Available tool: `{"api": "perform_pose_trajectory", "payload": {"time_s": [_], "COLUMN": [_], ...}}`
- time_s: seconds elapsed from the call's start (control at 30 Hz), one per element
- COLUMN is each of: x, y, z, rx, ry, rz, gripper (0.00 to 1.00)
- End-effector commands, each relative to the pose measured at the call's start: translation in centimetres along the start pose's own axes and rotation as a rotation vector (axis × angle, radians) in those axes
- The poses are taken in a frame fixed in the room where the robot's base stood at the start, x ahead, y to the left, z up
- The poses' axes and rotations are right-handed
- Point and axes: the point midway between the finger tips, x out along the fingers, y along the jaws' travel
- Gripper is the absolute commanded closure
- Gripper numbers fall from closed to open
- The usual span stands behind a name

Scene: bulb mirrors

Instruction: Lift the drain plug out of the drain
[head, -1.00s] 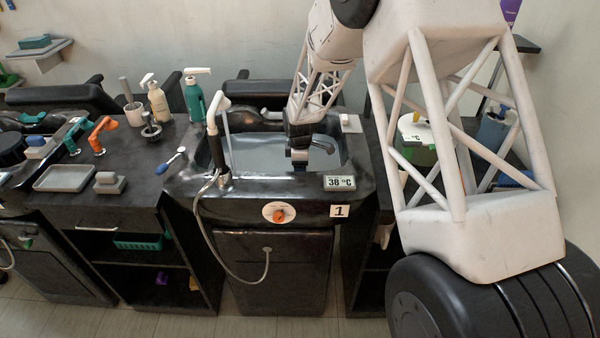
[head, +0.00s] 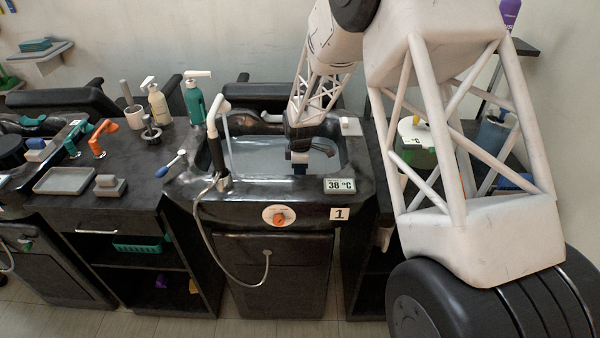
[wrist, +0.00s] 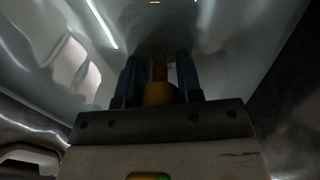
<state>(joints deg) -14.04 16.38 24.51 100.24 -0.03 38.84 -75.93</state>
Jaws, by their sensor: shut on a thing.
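My gripper (head: 299,167) points down inside the basin (head: 250,155) at station 1, with its blue fingers low in the bowl. In the wrist view my gripper (wrist: 159,78) has its two blue fingers on either side of a yellow-orange piece (wrist: 159,92), which looks like the drain plug's grip. The fingers are shut on it. The drain opening and the plug's lower part are hidden, so I cannot tell whether the plug is seated or raised.
A white-headed hand shower (head: 217,125) with a hose stands at the basin's left. A temperature display (head: 339,184) and an orange dial (head: 279,216) are at the front. Pump bottles (head: 195,100) stand on the left counter. The basin's left part is open.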

Motion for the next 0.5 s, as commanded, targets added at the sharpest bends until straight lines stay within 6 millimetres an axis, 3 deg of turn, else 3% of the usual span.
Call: {"api": "perform_pose_trajectory", "payload": {"time_s": [0.27, 0.5], "x": [-1.5, -4.7], "y": [0.1, 0.1], "z": [0.0, 0.0], "rx": [0.000, 0.000], "ry": [0.001, 0.001], "rz": [0.002, 0.002], "gripper": [0.91, 0.91]}}
